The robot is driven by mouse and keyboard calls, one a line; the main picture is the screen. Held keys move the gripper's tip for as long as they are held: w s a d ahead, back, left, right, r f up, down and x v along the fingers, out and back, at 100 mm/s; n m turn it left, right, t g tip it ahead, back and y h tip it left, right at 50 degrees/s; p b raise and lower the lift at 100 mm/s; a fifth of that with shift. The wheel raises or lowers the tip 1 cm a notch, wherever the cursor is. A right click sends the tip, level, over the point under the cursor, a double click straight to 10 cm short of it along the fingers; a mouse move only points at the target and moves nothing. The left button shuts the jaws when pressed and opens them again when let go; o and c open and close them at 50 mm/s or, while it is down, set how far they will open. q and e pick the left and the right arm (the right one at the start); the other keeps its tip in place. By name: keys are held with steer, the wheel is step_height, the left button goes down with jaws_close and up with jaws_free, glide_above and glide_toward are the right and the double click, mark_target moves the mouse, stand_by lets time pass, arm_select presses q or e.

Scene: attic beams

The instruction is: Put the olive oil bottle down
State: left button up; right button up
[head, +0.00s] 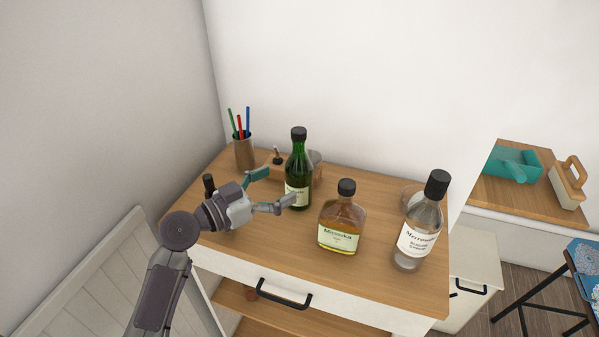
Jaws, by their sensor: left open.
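A dark green bottle (299,170) with a black cap and a pale label, which looks like the olive oil bottle, stands upright on the wooden top of a cabinet (376,275). My left gripper (276,188) is just left of it, with its two fingers spread and pointing toward the bottle. The fingers hold nothing. The near fingertip is close to the label; I cannot tell whether it touches. My right gripper is not in view.
A flat amber bottle (341,222) and a clear bottle (420,225) stand to the right on the same top. The front middle is clear.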

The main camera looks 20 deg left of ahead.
mark_target(299, 173)
arm_select(q)
steer(key=shift+w+d+r, duration=0.1)
steer(key=shift+w+d, duration=0.2)
steer(key=shift+w, duration=0.2)
steer(key=p+x, duration=0.1)
steer(key=x, duration=0.4)
steer(key=shift+p, duration=0.35)
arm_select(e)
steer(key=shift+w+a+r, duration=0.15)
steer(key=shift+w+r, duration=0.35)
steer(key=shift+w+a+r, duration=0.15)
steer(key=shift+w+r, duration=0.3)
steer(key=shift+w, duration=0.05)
arm_select(q)
steer(key=shift+s, duration=0.1)
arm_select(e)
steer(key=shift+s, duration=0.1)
arm_select(q)
steer(key=c, duration=1.8)
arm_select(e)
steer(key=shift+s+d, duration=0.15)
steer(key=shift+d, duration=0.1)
